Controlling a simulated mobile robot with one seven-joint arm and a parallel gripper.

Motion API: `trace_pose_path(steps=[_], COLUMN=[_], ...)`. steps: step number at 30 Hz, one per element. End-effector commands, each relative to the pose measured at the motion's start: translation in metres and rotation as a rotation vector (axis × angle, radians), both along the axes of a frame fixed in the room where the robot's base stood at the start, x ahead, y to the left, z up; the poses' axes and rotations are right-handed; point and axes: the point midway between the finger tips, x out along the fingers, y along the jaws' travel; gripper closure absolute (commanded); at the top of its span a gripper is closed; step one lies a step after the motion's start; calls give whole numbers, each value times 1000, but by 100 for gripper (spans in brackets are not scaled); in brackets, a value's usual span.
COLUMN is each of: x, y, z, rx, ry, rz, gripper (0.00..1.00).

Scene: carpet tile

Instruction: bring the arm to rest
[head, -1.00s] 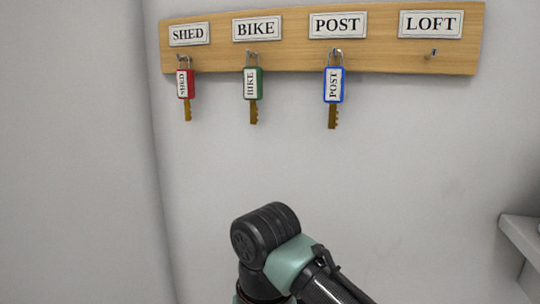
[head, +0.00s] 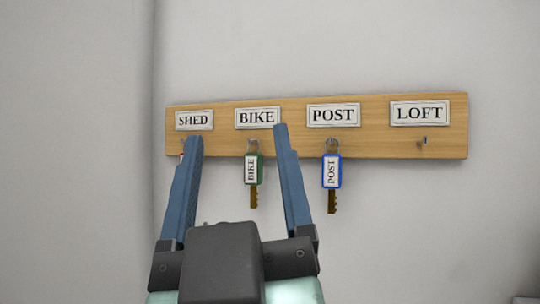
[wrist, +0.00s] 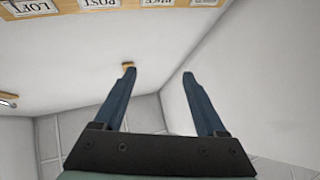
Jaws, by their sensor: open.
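My gripper (head: 238,135) is in the lower left of the head view, its two blue fingers spread wide and pointing up toward the key board (head: 380,145). In the wrist view my gripper (wrist: 159,72) is also open and empty, with the board (wrist: 170,3) cut off at the top edge. The left finger hides most of the shed hook and what hangs there; only a bit of red shows beside it. The bike key (head: 252,180) with a green tag and the post key (head: 331,182) with a blue tag hang on their hooks.
The loft hook (head: 422,140) at the right of the board is bare. A pale wall (head: 420,230) lies behind and below the board, and a wall corner runs down at the left. A small wooden piece (wrist: 8,99) with something on it shows at the wrist view's left edge.

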Motion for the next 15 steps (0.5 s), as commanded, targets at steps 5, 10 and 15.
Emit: trace_pose_path(steps=[5,10,15], x=[-23,-24,-23], y=[-24,-25,-25], z=[5,5,7], rx=[122,131,129], ry=[-66,-70,-69], rz=[6,9,9], gripper=[26,26,26])
